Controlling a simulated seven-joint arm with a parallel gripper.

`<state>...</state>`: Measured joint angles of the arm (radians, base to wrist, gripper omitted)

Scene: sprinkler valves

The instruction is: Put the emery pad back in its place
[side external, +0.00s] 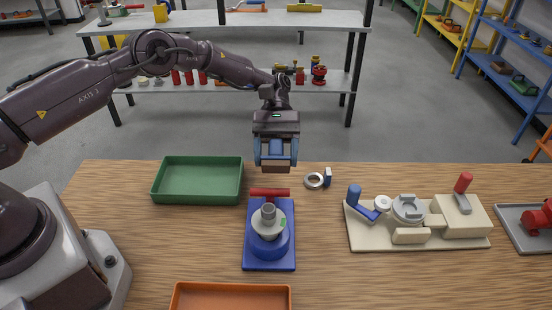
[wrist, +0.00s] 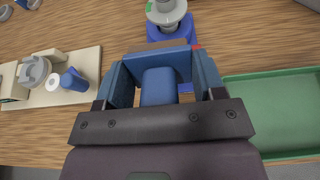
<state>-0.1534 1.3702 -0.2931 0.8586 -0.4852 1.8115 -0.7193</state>
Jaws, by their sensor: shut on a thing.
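My gripper (side external: 276,160) is shut on a block with blue sides and a grey-brown edge, which looks like the emery pad (wrist: 158,46). It hangs above the table, behind the blue valve stand (side external: 254,262). In the wrist view the pad lies between my blue fingers (wrist: 160,80) and hides part of the stand (wrist: 166,34). The stand carries a grey valve body (side external: 268,215) with a green patch on its flange. A red bar (side external: 269,192) lies at the stand's far end; only its tip shows in the wrist view (wrist: 197,47). The pad's place cannot be told.
A green tray (side external: 156,190) stands left of the stand, an orange tray (side external: 232,286) in front. Further right are a beige fixture (side external: 365,240) and a grey tray (side external: 515,240). Bare wood lies between.

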